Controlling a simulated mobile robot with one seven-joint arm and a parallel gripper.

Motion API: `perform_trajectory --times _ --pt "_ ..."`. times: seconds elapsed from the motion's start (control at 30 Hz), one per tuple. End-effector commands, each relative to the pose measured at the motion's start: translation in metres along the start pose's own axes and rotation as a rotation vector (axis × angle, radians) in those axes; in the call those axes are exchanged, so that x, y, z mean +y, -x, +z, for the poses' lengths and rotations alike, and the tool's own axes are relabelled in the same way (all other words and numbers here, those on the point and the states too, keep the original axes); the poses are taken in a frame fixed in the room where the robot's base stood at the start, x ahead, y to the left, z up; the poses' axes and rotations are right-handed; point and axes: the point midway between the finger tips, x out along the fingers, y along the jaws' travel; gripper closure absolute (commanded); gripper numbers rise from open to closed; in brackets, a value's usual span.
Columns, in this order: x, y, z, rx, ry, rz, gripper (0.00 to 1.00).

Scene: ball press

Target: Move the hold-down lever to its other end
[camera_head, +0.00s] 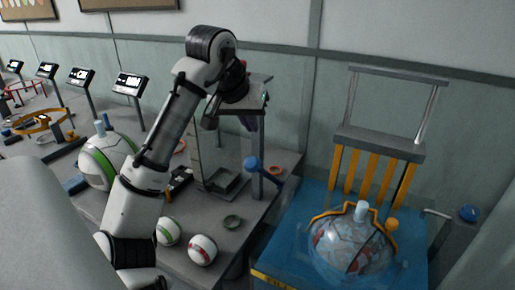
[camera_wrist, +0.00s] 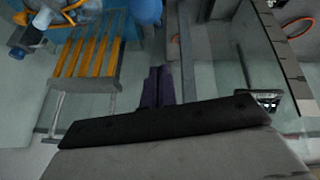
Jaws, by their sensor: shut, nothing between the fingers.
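A blue-knobbed lever (camera_head: 262,172) sits at the front right of the grey press frame (camera_head: 257,135), its arm sloping down to the right. A blue rounded part at the top of the wrist view (camera_wrist: 147,10) may be its knob. A second lever with a blue knob (camera_head: 469,213) is at the right side of the blue stand. I cannot tell which is the hold-down lever.
A clear ball (camera_head: 350,250) with pieces inside sits on the blue stand (camera_head: 283,230). Two striped balls (camera_head: 202,250) (camera_head: 167,231) and a dark ring (camera_head: 232,222) lie on the grey table (camera_head: 190,272). A larger ball (camera_head: 105,163) and several screens (camera_head: 130,84) stand at left.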

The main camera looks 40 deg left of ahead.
Motion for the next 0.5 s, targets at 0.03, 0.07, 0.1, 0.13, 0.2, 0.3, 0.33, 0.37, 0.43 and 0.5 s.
perform_trajectory --times 0.03,0.07,0.1,0.13,0.2,0.3,0.33,0.37,0.43,0.5 --pt "0.000 -0.007 0.000 -0.001 0.000 0.001 1.00" --pt "0.000 -0.011 0.000 -0.001 0.000 0.001 1.00" --pt "0.000 -0.018 0.001 -0.001 -0.001 0.001 1.00" --pt "0.001 -0.024 0.000 0.000 -0.002 0.002 1.00" --pt "0.001 -0.038 0.000 -0.001 -0.002 0.003 1.00" --pt "0.001 -0.060 -0.001 0.000 -0.002 0.003 1.00" --pt "0.001 -0.067 0.000 0.000 -0.002 0.002 1.00" --pt "0.001 -0.073 -0.001 0.001 -0.002 0.002 1.00" --pt "0.001 -0.088 -0.001 0.001 -0.002 0.003 1.00" --pt "0.000 -0.094 0.007 0.003 -0.003 0.001 1.00"
